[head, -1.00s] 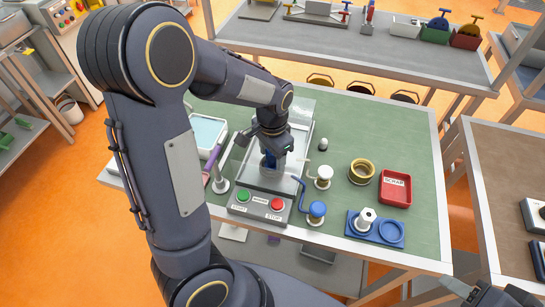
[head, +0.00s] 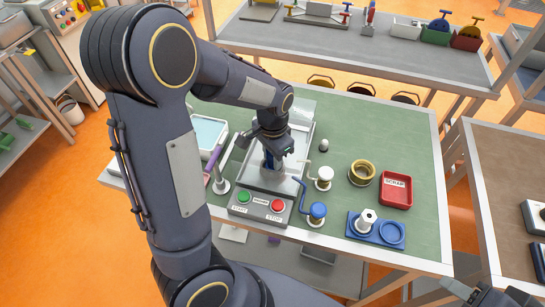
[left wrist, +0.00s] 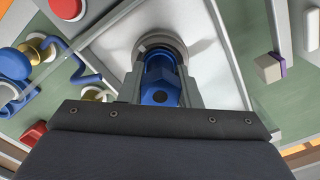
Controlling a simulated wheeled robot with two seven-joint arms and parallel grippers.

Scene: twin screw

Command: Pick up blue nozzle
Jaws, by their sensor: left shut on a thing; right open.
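My left gripper (head: 272,160) is over the metal-based station with clear walls, pointing down. In the left wrist view its fingers are shut on the blue nozzle (left wrist: 160,82), one on each side. A grey round collar (left wrist: 161,42) shows at the nozzle's far end; I cannot tell whether the nozzle is seated in it or clear of it. In the head view the nozzle (head: 264,160) is mostly hidden behind the fingers. My right gripper (head: 495,295) is partly seen at the bottom right edge, empty and away from the station.
A control box with green and red buttons (head: 259,207) stands in front of the station. Blue-capped (head: 317,212) and white-capped (head: 323,176) posts with bent arms stand close on its right. Farther right are a brass ring (head: 362,173), a red scrap tray (head: 396,190) and a blue holder (head: 391,234).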

